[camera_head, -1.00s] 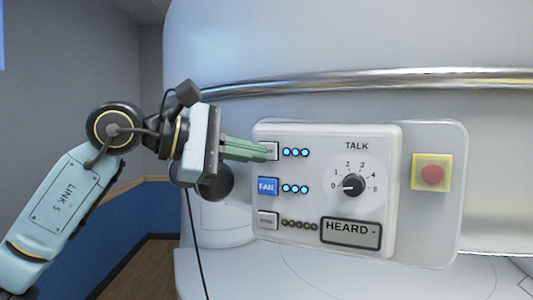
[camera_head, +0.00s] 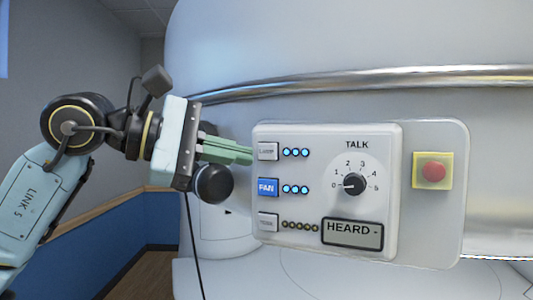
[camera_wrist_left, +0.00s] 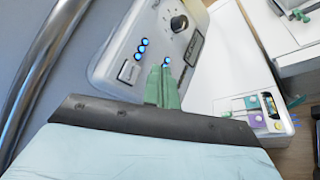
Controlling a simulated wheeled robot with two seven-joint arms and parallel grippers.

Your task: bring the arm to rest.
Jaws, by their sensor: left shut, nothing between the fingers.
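My left gripper (camera_head: 249,153) is shut and empty, its green fingers pointing right. In the head view the fingertips are just left of the control panel (camera_head: 390,135), near the top button, labelled LAMP (camera_head: 268,151). Whether they touch the panel's edge is hard to tell. In the left wrist view the green fingers (camera_wrist_left: 162,72) are together, with the panel (camera_wrist_left: 120,50) beyond them. My right gripper is not in view.
The panel has a blue FAN button (camera_head: 267,187), a third button (camera_head: 268,221), a TALK dial (camera_head: 354,184), a HEARD display (camera_head: 352,233) and a red stop button (camera_head: 433,172). A metal rail (camera_head: 370,80) runs above it. Open room lies left, before the blue wall (camera_head: 90,235).

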